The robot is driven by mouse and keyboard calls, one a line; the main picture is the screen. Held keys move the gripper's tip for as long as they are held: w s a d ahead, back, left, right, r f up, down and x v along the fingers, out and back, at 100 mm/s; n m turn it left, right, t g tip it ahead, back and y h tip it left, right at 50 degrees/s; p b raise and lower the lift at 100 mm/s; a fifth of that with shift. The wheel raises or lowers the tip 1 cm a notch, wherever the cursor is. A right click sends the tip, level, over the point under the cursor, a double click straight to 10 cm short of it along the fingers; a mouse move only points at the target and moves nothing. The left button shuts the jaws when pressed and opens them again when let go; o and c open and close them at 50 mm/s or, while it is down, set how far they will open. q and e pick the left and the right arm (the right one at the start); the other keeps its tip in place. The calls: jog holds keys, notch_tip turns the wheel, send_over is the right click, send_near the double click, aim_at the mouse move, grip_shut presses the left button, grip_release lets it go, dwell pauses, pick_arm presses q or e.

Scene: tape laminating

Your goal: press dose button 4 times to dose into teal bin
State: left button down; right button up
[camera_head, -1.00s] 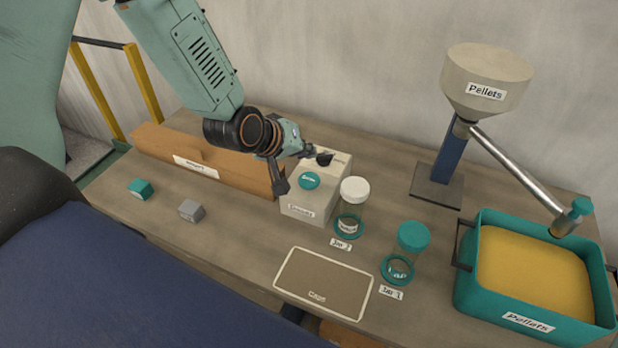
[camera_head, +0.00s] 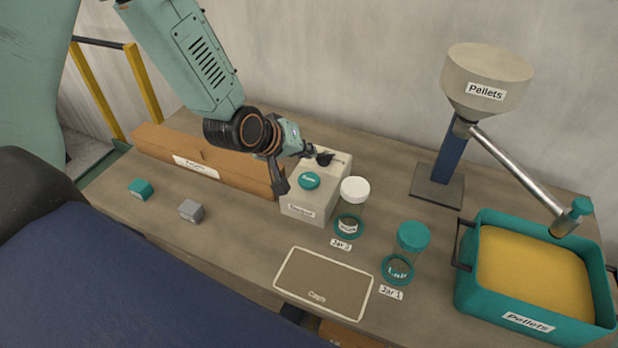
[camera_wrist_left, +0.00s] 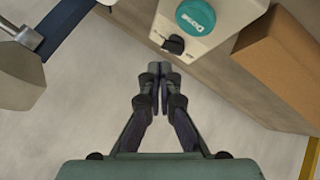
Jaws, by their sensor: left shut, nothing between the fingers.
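A pale dispenser box (camera_head: 309,205) stands mid-table with a round teal dose button (camera_head: 309,180) and a dark knob (camera_head: 325,158) on top. The button, lettered "Dose", also shows in the left wrist view (camera_wrist_left: 196,17). A teal bin (camera_head: 467,278) labelled "Pellets" stands at the right, filled with yellow material. My left gripper (camera_head: 308,151) is at the box's rear left, apart from the button. In the left wrist view its fingertips (camera_wrist_left: 160,72) are together, with nothing between them. My right gripper is not in view.
A white-lidded jar (camera_head: 354,190) and a teal-lidded jar (camera_head: 412,236) stand right of the box. A hopper (camera_head: 487,75) has a spout over the bin. A brown box (camera_head: 215,158) lies behind left; two small blocks and the "Caps" mat (camera_head: 322,284) are in front.

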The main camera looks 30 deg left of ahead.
pick_arm(q)
notch_tip(320, 180, up, 4)
jog(key=n+p, duration=0.7)
jog(key=n, duration=0.9)
jog(key=shift+n+h+p, duration=0.35)
jog(key=shift+n+h, duration=0.05)
jog(key=shift+f, duration=0.15)
jog(key=b, duration=0.6)
send_over(306, 180)
notch_tip(306, 180, down, 7)
jog(key=shift+d+f, duration=0.1)
jog(key=shift+f+b, duration=0.5)
jog(key=shift+f, duration=0.25)
jog(key=shift+f, duration=0.1)
